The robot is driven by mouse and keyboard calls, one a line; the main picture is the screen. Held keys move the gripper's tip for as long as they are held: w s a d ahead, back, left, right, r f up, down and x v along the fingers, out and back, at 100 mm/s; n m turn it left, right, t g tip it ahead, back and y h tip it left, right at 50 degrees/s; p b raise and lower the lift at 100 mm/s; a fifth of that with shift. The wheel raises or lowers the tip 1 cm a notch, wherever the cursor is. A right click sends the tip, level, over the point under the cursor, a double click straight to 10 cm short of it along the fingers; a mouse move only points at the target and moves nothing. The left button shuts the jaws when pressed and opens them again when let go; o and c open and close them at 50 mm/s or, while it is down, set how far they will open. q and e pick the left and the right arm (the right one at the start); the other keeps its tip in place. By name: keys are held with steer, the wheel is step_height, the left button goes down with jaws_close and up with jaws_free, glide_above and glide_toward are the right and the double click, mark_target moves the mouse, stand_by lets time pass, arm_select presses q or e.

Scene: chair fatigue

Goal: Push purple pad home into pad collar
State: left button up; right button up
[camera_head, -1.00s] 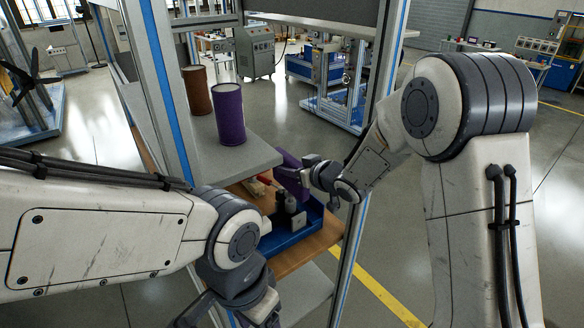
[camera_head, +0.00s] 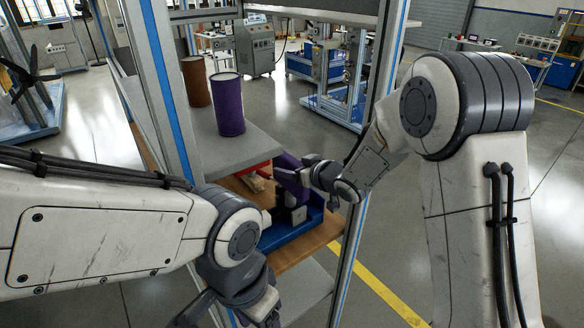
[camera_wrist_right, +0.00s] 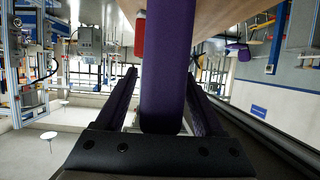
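The pad's lower end is among dark parts in a blue tray (camera_head: 312,222). I cannot make out the pad collar, or whether the pad touches it. My left gripper (camera_head: 235,300) is at the bottom edge, partly cut off, so its opening is unclear.
A second purple cylinder (camera_head: 229,105) and a brown one (camera_head: 196,82) stand on the grey upper shelf (camera_head: 250,147). A red item (camera_head: 262,167) lies below the shelf edge. A frame post (camera_head: 352,235) rises close to my right forearm.

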steer(key=shift+f, duration=0.1)
steer(key=shift+s+d, duration=0.1)
steer(key=b+v, duration=0.1)
steer(key=v, duration=0.9)
steer(key=shift+r, duration=0.25)
steer(key=s+f+g+h, duration=0.3)
steer(key=s+g, duration=0.2)
steer(key=s, duration=1.1)
steer(key=s+f+g+h, duration=0.3)
steer(key=s+g, duration=0.3)
steer(key=s, duration=0.9)
steer(key=shift+s+a+h, duration=0.4)
steer(key=shift+a+h, duration=0.1)
